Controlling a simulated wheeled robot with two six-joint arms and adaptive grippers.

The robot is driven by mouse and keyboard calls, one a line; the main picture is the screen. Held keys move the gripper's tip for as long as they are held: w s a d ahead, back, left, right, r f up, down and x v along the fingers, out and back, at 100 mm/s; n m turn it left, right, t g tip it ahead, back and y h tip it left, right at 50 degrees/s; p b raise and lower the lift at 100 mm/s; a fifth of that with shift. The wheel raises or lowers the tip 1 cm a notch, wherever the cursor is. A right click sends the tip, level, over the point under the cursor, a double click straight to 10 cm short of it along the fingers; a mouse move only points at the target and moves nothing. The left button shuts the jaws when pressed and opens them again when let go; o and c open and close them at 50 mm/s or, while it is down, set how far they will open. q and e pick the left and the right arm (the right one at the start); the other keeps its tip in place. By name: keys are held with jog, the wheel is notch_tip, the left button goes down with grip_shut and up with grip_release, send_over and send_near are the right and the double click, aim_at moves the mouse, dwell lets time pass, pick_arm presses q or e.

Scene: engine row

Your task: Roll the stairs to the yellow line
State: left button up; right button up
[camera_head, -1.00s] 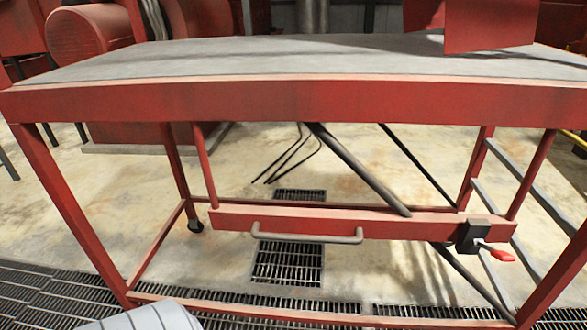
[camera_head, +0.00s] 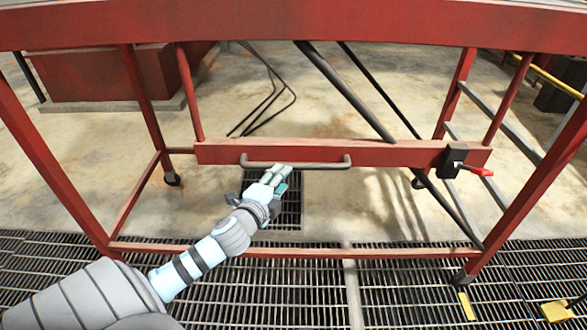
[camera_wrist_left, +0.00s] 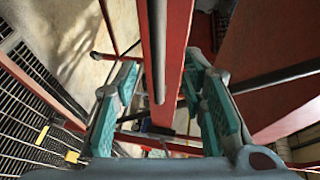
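The red rolling stairs (camera_head: 250,33) stand across the head view. Their lower red crossbar (camera_head: 380,153) carries a grey handle (camera_head: 320,165) and a black latch with a red lever (camera_head: 474,171). My left gripper (camera_head: 274,178) is at the left part of the handle. In the left wrist view its teal-padded fingers (camera_wrist_left: 164,103) are open, one on each side of the handle (camera_wrist_left: 157,55) and bar; I see no clear contact. Yellow marks (camera_head: 466,305) show on the floor grating at the lower right; I cannot tell whether they belong to the line. My right gripper is out of view.
Dark floor grating (camera_head: 300,290) runs along the near side, with bare concrete (camera_head: 350,215) under the stairs. A caster (camera_head: 171,179) shows at a frame leg. A red machine block (camera_head: 110,75) stands behind at left, and a yellow rail (camera_head: 560,80) at right.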

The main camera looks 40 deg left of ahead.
aim_at(294, 168)
pick_arm(q)
jog(key=x, duration=0.6)
jog(key=b+x, duration=0.1)
jog(key=x, duration=0.1)
jog(key=shift+w+a+f, duration=0.1)
jog(key=shift+w+f, duration=0.2)
jog(key=shift+w, duration=0.4)
jog(key=shift+a, duration=0.1)
grip_shut()
